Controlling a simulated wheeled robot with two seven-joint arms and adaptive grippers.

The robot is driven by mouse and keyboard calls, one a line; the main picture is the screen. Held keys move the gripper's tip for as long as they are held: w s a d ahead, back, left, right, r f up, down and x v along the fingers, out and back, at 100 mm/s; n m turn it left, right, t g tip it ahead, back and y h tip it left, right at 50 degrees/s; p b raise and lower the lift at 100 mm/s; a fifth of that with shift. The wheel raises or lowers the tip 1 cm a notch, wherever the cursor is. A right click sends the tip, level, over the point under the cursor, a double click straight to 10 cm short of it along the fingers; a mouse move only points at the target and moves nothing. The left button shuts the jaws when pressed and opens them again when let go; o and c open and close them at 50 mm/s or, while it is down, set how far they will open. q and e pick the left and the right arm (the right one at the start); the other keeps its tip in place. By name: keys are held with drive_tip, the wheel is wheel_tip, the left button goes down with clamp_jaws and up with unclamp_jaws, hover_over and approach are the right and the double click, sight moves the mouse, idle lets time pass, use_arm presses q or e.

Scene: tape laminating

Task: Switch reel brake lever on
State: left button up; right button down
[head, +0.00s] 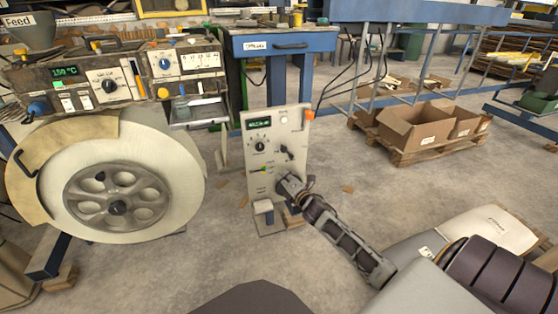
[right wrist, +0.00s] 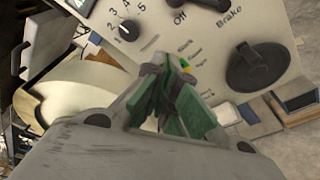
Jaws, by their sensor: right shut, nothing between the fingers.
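The control panel (head: 277,128) is a pale upright box on the floor in the middle of the head view. Its black brake lever (head: 286,152) sits on the right side of the face. My right gripper (head: 287,183) is shut and empty, close to the lower part of the panel, below the lever. In the right wrist view its fingertips (right wrist: 168,66) are left of the lever and apart from it. My left gripper is not in view.
A numbered black knob (head: 260,146) and a small coloured slider (head: 265,170) share the panel. A large white reel (head: 170,165) stands to the left under a control console (head: 115,85). Cardboard boxes (head: 413,128) sit on a pallet at the right. The middle floor is mostly clear.

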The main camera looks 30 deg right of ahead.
use_arm(q)
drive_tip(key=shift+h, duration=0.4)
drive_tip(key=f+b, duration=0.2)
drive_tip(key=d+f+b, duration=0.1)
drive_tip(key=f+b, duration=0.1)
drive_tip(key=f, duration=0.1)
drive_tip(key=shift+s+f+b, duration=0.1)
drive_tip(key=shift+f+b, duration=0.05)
drive_tip(key=shift+b, duration=0.15)
use_arm(e)
drive_tip(key=w+d+r, duration=0.1)
drive_tip(key=w+d, duration=0.3)
drive_tip(key=w, duration=0.6)
drive_tip(key=shift+d, duration=0.15)
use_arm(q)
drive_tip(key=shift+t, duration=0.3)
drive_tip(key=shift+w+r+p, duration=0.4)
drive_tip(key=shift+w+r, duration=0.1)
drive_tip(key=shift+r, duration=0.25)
use_arm(e)
drive_tip(key=shift+d+r+m, duration=0.15)
drive_tip(key=shift+r+m, duration=0.1)
drive_tip(key=shift+m, duration=0.05)
